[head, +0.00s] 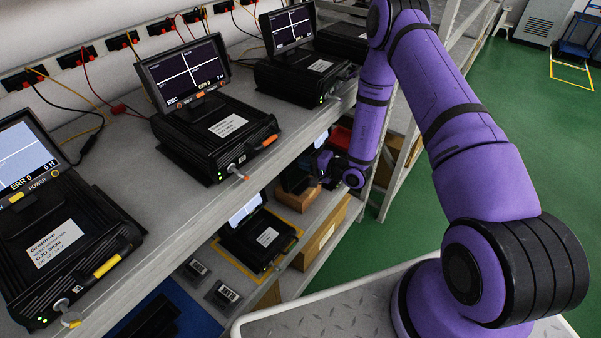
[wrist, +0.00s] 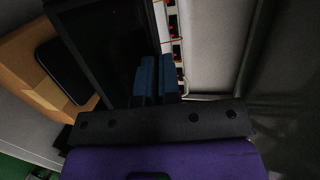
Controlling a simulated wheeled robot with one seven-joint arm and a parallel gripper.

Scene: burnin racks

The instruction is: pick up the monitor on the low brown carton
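The monitor (wrist: 105,45) is a dark, flat panel that fills the upper left middle of the wrist view. In the head view it is small and dark, partly hidden beside my arm's end. The low brown carton (head: 298,198) lies under it on the lower shelf; its brown side also shows in the wrist view (wrist: 27,62). My gripper's blue fingers (wrist: 158,78) are close together at the panel's right edge, which runs between them. They look shut on that edge. In the head view my arm's end hides the fingers.
The upper shelf (head: 110,128) holds several black units with screens and cables, just above the lower shelf. A black unit on a yellow-edged mat (head: 262,238) stands left of the carton. A longer brown box (head: 322,235) is to the right. Green floor (head: 500,75) is open beyond.

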